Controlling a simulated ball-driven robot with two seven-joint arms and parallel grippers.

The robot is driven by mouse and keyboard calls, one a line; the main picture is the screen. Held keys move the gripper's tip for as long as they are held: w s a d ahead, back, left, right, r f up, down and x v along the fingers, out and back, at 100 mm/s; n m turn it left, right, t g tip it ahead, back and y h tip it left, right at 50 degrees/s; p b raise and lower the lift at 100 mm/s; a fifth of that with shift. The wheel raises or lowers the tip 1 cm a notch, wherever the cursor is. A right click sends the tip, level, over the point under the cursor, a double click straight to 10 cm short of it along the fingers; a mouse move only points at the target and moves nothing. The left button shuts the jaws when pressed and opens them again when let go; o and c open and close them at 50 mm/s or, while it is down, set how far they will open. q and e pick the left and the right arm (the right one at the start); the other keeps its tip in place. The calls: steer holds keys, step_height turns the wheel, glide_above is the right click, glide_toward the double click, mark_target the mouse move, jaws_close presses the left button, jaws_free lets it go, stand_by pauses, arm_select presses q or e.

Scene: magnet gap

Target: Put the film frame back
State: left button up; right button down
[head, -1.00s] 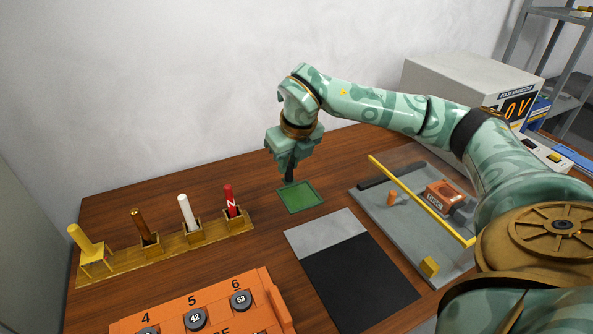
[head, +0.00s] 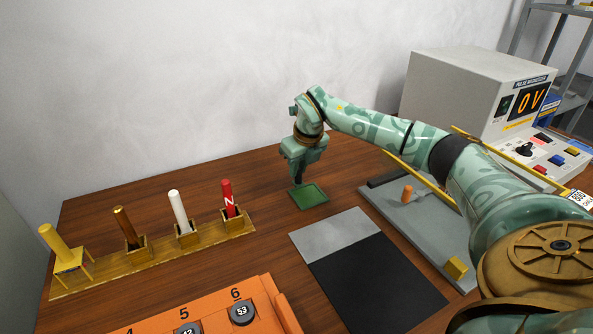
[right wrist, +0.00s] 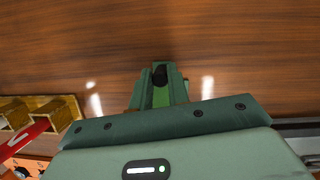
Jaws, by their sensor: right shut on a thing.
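The film frame (head: 311,197) is a small green square with a darker rim, in the middle of the head view. My right gripper (head: 297,181) reaches down at its back left edge and is shut on it. The frame lies about level, at or just above the wooden table; I cannot tell whether it touches. In the right wrist view the fingers (right wrist: 160,92) close around a dark piece, with a strip of green (right wrist: 162,99) showing between them. My left gripper is not in view.
A grey and black mat (head: 375,278) lies in front of the frame. A stand (head: 100,270) with several coloured rods is at left, above an orange block (head: 215,312). At right are a grey board (head: 428,221) and a magnetizer box (head: 460,85). Bare table lies behind the frame.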

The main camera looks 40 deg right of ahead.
mark_target(307, 190)
steer(key=shift+s+r, duration=0.1)
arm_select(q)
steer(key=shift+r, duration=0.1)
arm_select(e)
steer(key=c, duration=1.3)
jaws_free()
steer(key=shift+c, duration=0.2)
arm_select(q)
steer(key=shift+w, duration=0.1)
